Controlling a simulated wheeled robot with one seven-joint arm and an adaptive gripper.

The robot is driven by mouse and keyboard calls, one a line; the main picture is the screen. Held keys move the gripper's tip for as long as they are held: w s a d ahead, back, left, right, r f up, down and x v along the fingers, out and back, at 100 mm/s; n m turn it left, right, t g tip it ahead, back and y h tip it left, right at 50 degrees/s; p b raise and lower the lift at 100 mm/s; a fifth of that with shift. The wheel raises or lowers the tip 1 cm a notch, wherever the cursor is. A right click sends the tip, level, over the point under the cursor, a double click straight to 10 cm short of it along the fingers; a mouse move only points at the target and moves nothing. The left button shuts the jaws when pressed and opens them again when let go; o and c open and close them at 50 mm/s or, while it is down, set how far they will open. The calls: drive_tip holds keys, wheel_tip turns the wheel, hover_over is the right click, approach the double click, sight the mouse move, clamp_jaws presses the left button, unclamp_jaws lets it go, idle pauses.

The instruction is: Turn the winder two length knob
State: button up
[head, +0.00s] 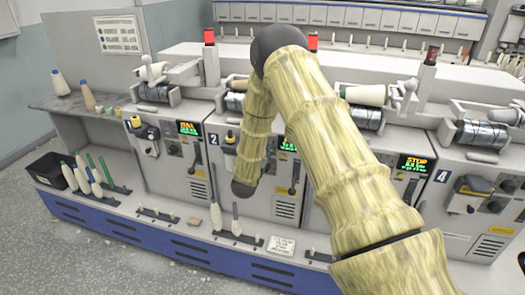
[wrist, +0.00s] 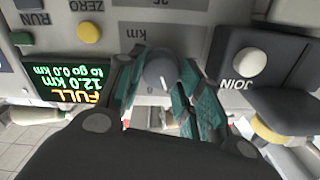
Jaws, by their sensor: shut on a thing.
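The length knob (wrist: 160,68) is a dark grey round knob with a white pointer line, on a pale panel marked "km" in the wrist view. My gripper (wrist: 164,76) has its teal-padded fingers on both sides of the knob and is shut on it. The picture there is upside down. A lit display (wrist: 68,82) beside it reads "FULL", 12.0 km and to go 0.0 km. In the head view, winder two (head: 222,160) bears a "2" label and is partly covered by my arm. My gripper and the knob cannot be made out there.
Close to the knob in the wrist view are a white JOIN button (wrist: 250,62), a yellow button (wrist: 89,33) and a dark joining unit (wrist: 286,108). In the head view, a black bin (head: 48,170) stands left, and upright bobbins (head: 82,172) line the front ledge.

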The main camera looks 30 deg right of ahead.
drive_tip(key=shift+s+f, duration=0.15)
drive_tip(key=shift+f, duration=0.15)
drive_tip(key=o, duration=1)
drive_tip(key=shift+r, duration=0.1)
drive_tip(key=v, duration=1.2)
